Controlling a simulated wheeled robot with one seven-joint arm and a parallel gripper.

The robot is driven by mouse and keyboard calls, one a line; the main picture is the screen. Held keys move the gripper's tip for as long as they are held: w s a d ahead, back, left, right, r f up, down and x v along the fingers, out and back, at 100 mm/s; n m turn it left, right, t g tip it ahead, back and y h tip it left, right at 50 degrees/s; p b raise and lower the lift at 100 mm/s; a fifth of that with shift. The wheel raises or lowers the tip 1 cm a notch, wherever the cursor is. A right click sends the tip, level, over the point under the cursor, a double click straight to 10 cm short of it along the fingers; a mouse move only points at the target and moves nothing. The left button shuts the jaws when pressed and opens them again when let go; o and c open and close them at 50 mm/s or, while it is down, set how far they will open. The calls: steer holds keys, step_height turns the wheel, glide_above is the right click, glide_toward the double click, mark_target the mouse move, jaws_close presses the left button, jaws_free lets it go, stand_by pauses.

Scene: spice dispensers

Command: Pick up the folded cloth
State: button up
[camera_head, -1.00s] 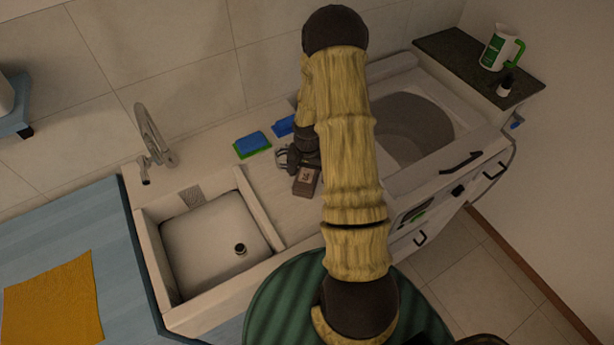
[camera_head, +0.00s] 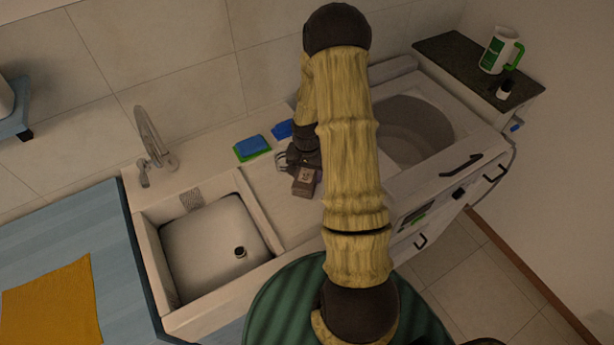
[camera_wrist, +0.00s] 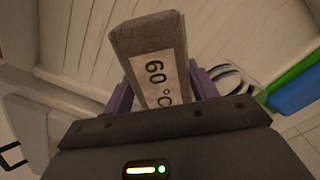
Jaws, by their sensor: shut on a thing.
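In the head view my gripper (camera_head: 300,160) is just behind the cloth and partly hidden by my arm. I cannot tell whether the cloth touches the ledge.
A blue and green sponge (camera_head: 252,147) and a blue item (camera_head: 283,129) lie behind the gripper. The sink basin (camera_head: 215,250) is left, with a faucet (camera_head: 153,140). A round tub (camera_head: 410,128) is right. An orange cloth (camera_head: 50,305) lies flat on the blue counter.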

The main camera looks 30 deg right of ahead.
mark_target(307, 172)
step_height(307, 172, up, 9)
steer(key=shift+f+b, duration=0.2)
steer(key=shift+b, duration=0.55)
